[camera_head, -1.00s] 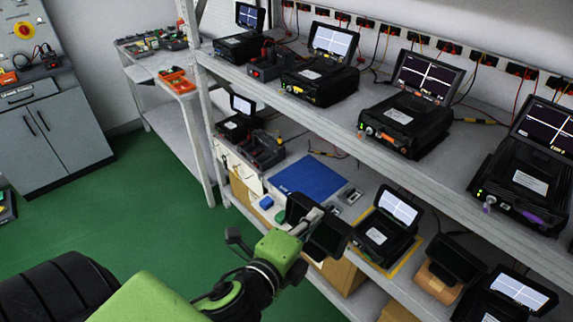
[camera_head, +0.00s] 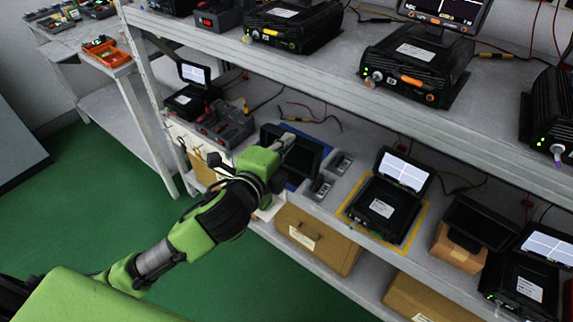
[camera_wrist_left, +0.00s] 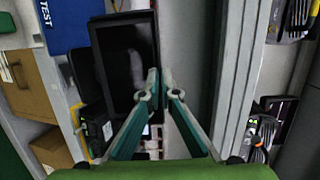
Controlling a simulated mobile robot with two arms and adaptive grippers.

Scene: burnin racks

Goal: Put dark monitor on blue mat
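The dark monitor (camera_head: 304,160) hangs in my left gripper (camera_head: 284,145), tilted, in front of the blue mat (camera_head: 325,146) on the lower shelf. It hides most of the mat, and a gap below it cannot be judged in the head view. In the left wrist view the fingers (camera_wrist_left: 160,80) are closed on the right edge of the dark monitor (camera_wrist_left: 122,65), and the blue mat (camera_wrist_left: 72,24) shows at the upper left, beside it. My right gripper is not in view.
Small grey devices (camera_head: 321,188) lie right of the mat. A black unit with a lit screen (camera_head: 378,207) stands on a yellow-edged area. Another dark screen (camera_head: 482,222) sits on a brown box. The upper shelf edge (camera_head: 330,90) runs above the arm.

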